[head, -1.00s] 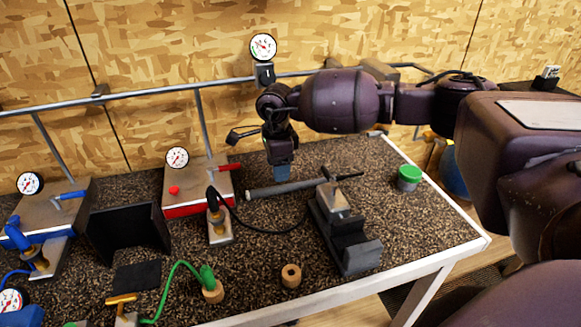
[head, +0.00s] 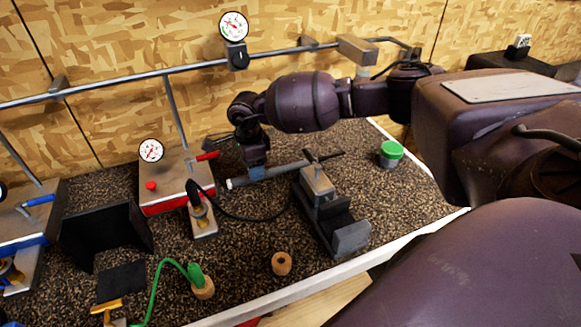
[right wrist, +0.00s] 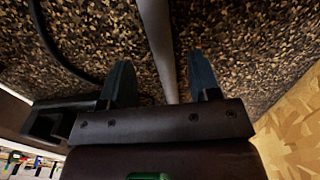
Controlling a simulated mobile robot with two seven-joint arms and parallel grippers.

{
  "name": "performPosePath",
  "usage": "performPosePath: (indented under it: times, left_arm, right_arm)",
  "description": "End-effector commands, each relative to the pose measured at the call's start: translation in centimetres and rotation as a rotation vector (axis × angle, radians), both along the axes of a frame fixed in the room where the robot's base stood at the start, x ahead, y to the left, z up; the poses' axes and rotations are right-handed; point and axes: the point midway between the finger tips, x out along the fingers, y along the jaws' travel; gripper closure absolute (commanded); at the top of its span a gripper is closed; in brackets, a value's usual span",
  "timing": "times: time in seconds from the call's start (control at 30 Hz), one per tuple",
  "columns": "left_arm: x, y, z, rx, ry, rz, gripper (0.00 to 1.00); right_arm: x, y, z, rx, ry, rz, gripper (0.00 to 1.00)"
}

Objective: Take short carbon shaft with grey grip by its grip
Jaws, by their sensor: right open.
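The short shaft with the grey grip (head: 284,171) lies across the back of the speckled bench. Its pale butt end points left, and its dark shaft end is by the clamp block. My right gripper (head: 256,172) is over the left part of the grip, pointing down. In the right wrist view, the open blue-grey fingers (right wrist: 160,60) stand on either side of the grey grip (right wrist: 157,38), with a gap visible on both sides. Whether the fingertips reach fully around it is hard to tell. My left gripper is not in view.
A black and grey clamp (head: 331,220) stands right of the grip, close to its shaft end. A red-based gauge box (head: 165,190) and a black hose (head: 240,217) are to the left. A green-lidded jar (head: 391,153) stands at right, and a cork-coloured ring (head: 281,264) in front.

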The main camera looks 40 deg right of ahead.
Motion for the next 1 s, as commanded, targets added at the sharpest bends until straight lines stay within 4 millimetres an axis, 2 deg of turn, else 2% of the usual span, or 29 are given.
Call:
performPosePath:
  times: [0.23, 0.53, 0.9, 1.0]
  left_arm:
    - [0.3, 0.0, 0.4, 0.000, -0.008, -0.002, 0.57]
    - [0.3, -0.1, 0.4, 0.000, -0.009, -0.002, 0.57]
    - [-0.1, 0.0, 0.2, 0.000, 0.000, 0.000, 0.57]
    - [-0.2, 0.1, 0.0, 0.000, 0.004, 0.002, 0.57]
  right_arm:
    - [0.2, 0.0, -3.0, 0.000, 0.001, -0.001, 0.44]
    - [0.2, 0.0, -3.4, 0.000, 0.000, 0.000, 0.44]
    - [0.2, 0.0, -3.4, 0.000, 0.000, -0.001, 0.99]
    - [0.2, 0.0, -3.4, 0.000, 0.000, -0.001, 1.00]
